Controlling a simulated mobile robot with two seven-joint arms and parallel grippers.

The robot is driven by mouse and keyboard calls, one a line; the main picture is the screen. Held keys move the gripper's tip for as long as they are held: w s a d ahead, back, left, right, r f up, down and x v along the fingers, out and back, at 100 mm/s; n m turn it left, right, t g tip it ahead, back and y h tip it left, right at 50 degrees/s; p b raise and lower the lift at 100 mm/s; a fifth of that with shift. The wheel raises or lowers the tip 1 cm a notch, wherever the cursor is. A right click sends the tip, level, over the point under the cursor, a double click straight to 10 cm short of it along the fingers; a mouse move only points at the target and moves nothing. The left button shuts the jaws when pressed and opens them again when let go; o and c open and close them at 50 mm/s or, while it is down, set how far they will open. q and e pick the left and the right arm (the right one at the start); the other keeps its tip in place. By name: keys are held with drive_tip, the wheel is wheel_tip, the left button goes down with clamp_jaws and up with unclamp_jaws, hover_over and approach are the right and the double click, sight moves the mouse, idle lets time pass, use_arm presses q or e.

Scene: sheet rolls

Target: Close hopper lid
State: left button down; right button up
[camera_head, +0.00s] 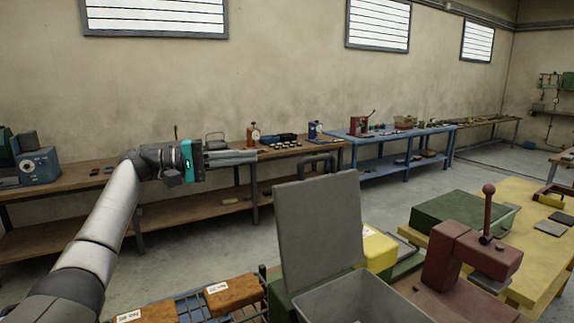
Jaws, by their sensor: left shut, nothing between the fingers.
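The hopper lid (320,230) is a flat grey plate. It stands nearly upright, open, at the back edge of the grey hopper (375,301), whose open top shows at the bottom centre. My left gripper (254,156) comes in from the left. It is shut with nothing in it and points to the right. In the picture it is above and left of the lid and apart from it. My right gripper is not in view. The lower part of the hopper is cut off by the frame's bottom edge.
Beside the hopper stand a yellow block (379,250) and a dark red lever press (462,255). A green case (462,220) lies on the yellow table (527,190). Labelled brown blocks (232,294) sit at the lower left. Workbenches line the wall.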

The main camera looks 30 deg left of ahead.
use_arm(q)
drive_tip(key=w+d+p, duration=0.4)
drive_tip(key=d, duration=0.6)
drive_tip(key=shift+w+d+r+p, duration=0.15)
drive_tip(key=shift+w+d+p, duration=0.15)
drive_tip(key=shift+d+p, duration=0.05)
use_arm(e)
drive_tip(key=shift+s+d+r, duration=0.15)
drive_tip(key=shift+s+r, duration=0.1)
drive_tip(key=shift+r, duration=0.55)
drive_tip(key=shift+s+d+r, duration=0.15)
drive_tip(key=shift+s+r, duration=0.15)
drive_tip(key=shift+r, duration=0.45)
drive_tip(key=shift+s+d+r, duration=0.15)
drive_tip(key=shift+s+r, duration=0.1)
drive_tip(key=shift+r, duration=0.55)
